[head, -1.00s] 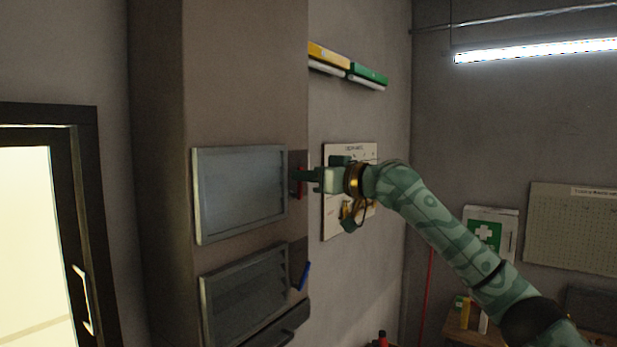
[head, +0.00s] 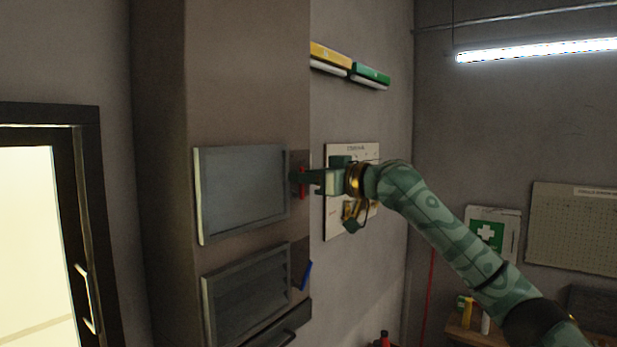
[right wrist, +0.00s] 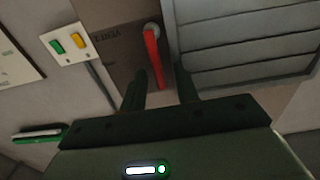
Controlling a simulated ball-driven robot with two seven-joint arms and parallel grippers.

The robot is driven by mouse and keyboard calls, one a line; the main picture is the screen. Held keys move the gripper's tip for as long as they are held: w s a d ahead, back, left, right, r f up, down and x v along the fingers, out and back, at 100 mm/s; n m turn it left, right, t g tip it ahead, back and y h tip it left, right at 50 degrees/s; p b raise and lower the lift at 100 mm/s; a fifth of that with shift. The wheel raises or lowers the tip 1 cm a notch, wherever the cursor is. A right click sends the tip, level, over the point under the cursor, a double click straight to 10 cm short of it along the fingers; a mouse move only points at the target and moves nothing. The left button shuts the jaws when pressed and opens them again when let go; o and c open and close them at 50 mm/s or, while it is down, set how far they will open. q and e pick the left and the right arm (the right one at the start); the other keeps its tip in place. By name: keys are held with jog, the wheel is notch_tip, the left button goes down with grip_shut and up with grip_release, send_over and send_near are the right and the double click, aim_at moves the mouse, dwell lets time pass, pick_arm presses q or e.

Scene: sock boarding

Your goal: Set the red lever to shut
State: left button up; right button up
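The red lever (head: 302,186) is on the side of the wall column, beside the upper louvred vent (head: 242,192). In the right wrist view the red lever (right wrist: 153,58) hangs from a round grey pivot on a brown plate with lettering. My right gripper (head: 305,178) is at the lever. In the right wrist view its two dark fingers (right wrist: 160,88) are apart, one on each side of the lever's free end, with gaps visible. Whether a finger touches the lever cannot be told. My left gripper is not in view.
A blue lever (head: 305,275) sits beside the lower vent (head: 247,295). A panel with green and yellow switches (right wrist: 69,44) is near the lever. A board (head: 340,215) hangs on the wall behind my right gripper. A door (head: 85,230) is at the left.

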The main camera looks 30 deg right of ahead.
jog(key=shift+s, duration=0.1)
jog(key=b+v, duration=0.7)
jog(key=v, duration=0.9)
jog(key=shift+d, duration=0.1)
